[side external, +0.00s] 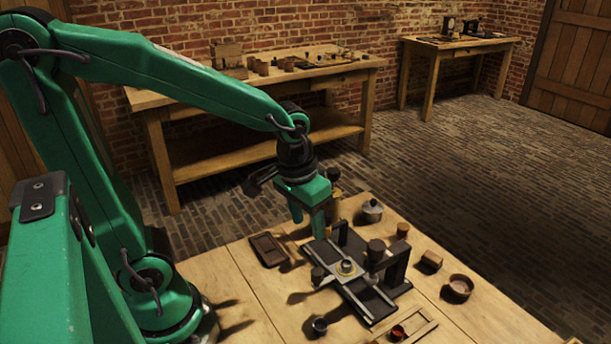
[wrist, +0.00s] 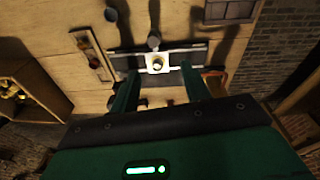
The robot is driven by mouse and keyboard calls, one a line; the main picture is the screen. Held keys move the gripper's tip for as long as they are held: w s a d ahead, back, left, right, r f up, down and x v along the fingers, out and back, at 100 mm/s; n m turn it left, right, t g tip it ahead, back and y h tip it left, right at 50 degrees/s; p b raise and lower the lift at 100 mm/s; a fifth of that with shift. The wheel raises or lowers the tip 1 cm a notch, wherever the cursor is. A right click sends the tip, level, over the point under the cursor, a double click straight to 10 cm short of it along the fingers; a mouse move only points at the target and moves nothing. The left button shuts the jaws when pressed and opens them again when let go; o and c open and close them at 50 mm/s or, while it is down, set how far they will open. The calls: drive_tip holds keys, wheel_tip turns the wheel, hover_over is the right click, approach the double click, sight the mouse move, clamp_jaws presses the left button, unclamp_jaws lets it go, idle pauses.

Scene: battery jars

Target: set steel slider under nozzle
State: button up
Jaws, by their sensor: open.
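A dark fixture with crossed rails (side external: 378,302) stands on the wooden table. A small pale block with a round top (side external: 348,267), apparently the steel slider, sits on its rails. In the wrist view this block (wrist: 157,63) shows bright at the middle of the rails. A dark cylinder on an upright post (side external: 376,250) stands at the fixture's right side; it may be the nozzle, and the block is left of it, not below it. My gripper (side external: 308,222) is open, fingers down, above the table behind the fixture. In the wrist view my gripper (wrist: 158,72) shows nothing held between its fingers.
A brown tray (side external: 268,250) lies left of the fixture. A small dark cup (side external: 320,326) and a wooden rack (side external: 410,331) are in front.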

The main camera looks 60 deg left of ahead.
drive_tip(key=g, duration=0.2)
hover_over(317, 270)
drive_tip(key=shift+n, duration=0.3)
drive_tip(key=shift+d+f, duration=0.15)
drive_tip(key=shift+f, duration=2.25)
drive_tip(key=shift+f, duration=0.1)
drive_tip(key=shift+f, duration=3.8)
drive_tip(key=shift+c, duration=0.2)
clamp_jaws()
